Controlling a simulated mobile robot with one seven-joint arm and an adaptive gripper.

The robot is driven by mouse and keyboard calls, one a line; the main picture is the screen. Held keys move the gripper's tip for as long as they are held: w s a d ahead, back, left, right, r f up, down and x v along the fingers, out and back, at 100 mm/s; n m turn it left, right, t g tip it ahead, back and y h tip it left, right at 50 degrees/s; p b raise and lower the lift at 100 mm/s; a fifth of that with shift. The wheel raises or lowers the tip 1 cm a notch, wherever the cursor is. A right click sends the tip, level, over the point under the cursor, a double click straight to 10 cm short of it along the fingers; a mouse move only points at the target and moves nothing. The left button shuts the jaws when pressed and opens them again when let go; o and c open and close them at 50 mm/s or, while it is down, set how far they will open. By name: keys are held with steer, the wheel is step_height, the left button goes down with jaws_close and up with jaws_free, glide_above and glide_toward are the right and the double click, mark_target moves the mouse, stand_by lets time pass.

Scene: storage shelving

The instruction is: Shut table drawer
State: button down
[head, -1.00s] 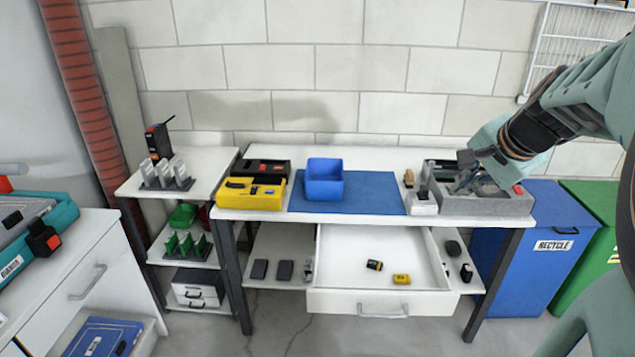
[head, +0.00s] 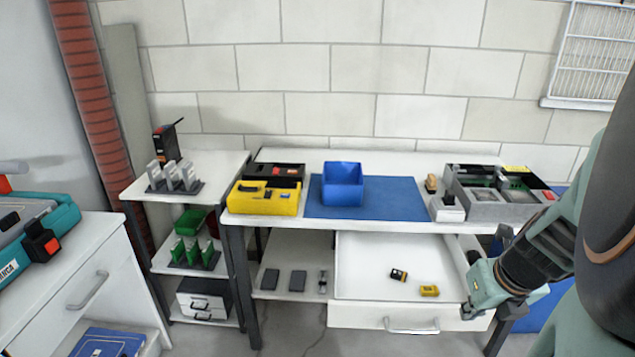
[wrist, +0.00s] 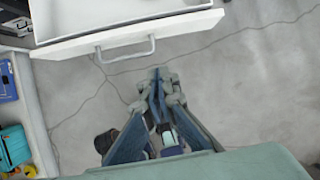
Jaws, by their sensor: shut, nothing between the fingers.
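The white table drawer (head: 365,316) is pulled out under the workbench, with a metal handle (head: 412,328) on its front. Inside it lie a small black and yellow item (head: 399,274) and a small yellow item (head: 429,290). In the wrist view the drawer front (wrist: 185,31) and its handle (wrist: 127,50) show at the top. My gripper (wrist: 157,72) is shut and empty, apart from the drawer front, with bare floor beneath it. In the head view my gripper (head: 470,308) is at the drawer's front right corner; its fingers are hard to make out there.
The workbench top (head: 400,157) carries a blue bin (head: 343,185) on a blue mat (head: 392,198), a yellow case (head: 262,198) and a grey organizer (head: 492,208). A lower shelf (head: 305,255) is left of the drawer. A white cabinet (head: 50,280) stands at the left. Floor is clear before the drawer.

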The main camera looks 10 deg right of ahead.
mark_target(448, 313)
steer(key=shift+m, duration=0.4)
steer(key=b+x, duration=0.1)
steer(key=x, duration=0.3)
steer(key=w+b+x, duration=0.1)
steer(key=b+x, duration=0.1)
steer(key=x, duration=0.2)
steer(key=w+b+x, duration=0.1)
steer(key=b+x, duration=0.1)
steer(key=x, duration=0.1)
steer(key=shift+w+d, duration=0.15)
steer(key=shift+d, duration=0.1)
steer(key=shift+w+d+r, duration=0.1)
steer(key=shift+w, duration=0.4)
